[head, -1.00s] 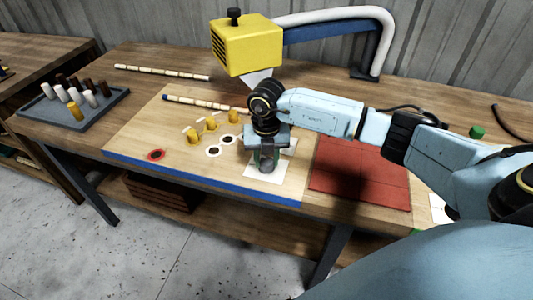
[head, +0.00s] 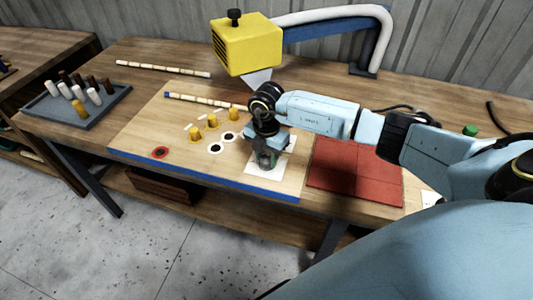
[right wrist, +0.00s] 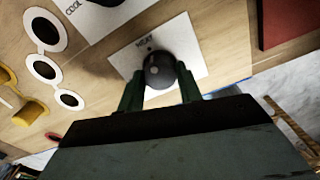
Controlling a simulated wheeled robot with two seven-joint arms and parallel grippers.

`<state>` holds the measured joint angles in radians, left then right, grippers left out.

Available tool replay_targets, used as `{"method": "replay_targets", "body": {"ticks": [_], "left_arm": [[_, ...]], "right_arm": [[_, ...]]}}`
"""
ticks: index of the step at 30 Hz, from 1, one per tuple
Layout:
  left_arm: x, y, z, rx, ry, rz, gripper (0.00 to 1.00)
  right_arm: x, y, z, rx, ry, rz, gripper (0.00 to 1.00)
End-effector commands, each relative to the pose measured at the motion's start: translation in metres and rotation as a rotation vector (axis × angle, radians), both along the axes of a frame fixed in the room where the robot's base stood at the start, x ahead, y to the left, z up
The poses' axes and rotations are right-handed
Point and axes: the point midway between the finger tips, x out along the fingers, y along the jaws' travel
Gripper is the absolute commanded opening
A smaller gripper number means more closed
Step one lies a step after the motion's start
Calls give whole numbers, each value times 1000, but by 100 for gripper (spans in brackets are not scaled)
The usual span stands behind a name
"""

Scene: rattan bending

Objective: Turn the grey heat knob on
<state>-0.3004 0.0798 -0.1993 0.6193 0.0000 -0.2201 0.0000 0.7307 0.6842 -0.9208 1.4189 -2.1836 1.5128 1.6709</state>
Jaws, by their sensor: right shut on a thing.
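The dark grey heat knob (right wrist: 160,70) sits on a white plate (right wrist: 190,50) marked "HEAT" in the right wrist view. A small dark mark shows on the plate just beyond the knob. My right gripper (right wrist: 160,88) is around the knob, with one green finger on each side, shut on it. In the head view my right gripper (head: 267,160) points down over the white plate (head: 262,184) near the board's front edge, and mostly hides the knob. My left gripper is not in view.
A second white plate marked "COOL" (right wrist: 88,14) lies beside it. A yellow heater box (head: 246,45) hangs behind my right wrist. Yellow pegs (head: 212,121) and ringed holes (head: 215,150) are to the left, a red mat (head: 355,172) to the right.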

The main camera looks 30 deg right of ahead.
Motion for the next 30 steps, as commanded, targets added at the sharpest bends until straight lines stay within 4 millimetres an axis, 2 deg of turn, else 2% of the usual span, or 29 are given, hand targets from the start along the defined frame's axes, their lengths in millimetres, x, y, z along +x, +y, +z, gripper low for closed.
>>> {"method": "replay_targets", "body": {"ticks": [14, 15, 19, 30], "left_arm": [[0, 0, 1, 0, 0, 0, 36], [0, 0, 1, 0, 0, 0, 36], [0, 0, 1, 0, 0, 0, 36], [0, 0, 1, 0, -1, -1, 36]], "right_arm": [[2, -1, 2, -2, -5, -14, 12], [2, -1, 2, -2, -5, -14, 39], [1, -1, 1, -1, -4, -13, 56], [1, 0, 6, -1, -3, -11, 57]]}}
